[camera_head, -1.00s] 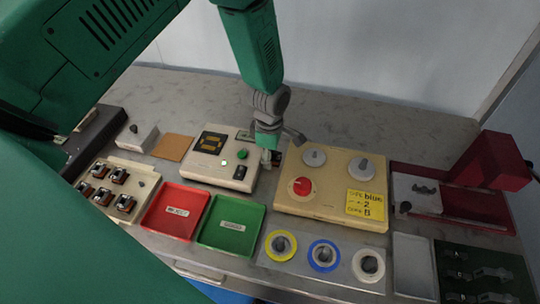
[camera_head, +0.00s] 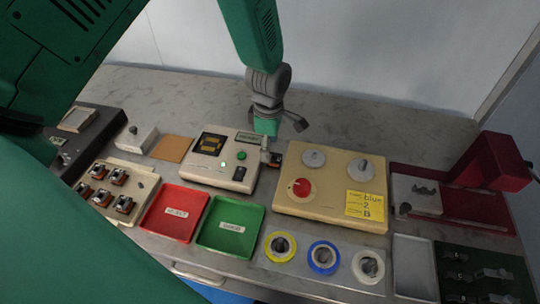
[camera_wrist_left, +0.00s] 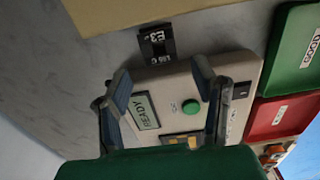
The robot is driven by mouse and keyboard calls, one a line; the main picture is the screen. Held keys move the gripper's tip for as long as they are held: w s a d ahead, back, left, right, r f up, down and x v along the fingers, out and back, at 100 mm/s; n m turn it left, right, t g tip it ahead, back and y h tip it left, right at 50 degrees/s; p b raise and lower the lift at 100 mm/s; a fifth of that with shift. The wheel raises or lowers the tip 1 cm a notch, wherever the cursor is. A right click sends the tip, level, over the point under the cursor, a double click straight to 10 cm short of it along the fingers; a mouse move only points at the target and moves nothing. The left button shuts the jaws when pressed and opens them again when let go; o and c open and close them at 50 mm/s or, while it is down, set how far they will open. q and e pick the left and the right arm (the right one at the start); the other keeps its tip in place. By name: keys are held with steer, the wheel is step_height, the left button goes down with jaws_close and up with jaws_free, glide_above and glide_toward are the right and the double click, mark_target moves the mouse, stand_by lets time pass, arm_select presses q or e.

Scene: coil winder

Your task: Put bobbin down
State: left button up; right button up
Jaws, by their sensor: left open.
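A small dark bobbin-like piece (camera_head: 271,158) sits at the right side of the cream tester (camera_head: 220,172), in the gap before the larger winder box (camera_head: 325,222). In the left wrist view, a black piece with white lettering (camera_wrist_left: 157,45) lies beyond the tester's edge. My left gripper (camera_head: 279,126) is open and empty, above and behind the tester. In the wrist view its spread fingers (camera_wrist_left: 161,72) frame the tester's READY display and green button, with the black piece beyond the tips. My right gripper is not in view.
A tray with several bobbins (camera_head: 97,200) stands at the left. A red tray (camera_head: 176,224) and a green tray (camera_head: 240,240) are in front of the tester. Wire spools (camera_head: 323,256) lie front right. A red machine (camera_head: 490,163) is at the right. The back table is clear.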

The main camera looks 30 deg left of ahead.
arm_select(q)
step_height(320, 180, up, 6)
steer(key=shift+o, duration=0.5)
steer(key=shift+d+r, duration=0.1)
steer(key=shift+r, duration=0.3)
steer(key=w+d+t+h+b, duration=0.2)
steer(key=w+d+t, duration=0.4)
steer(key=w, duration=0.5)
steer(key=g+y+b, duration=0.4)
steer(key=g+y, duration=0.2)
steer(key=g, duration=0.1)
glide_toward(275, 158)
steer(key=b+x, duration=0.1)
steer(key=x, duration=0.3)
steer(key=shift+s+x, duration=0.15)
steer(key=shift+x, duration=1.2)
steer(key=shift+s+x, duration=0.15)
steer(key=shift+x, duration=1.2)
jaws_close()
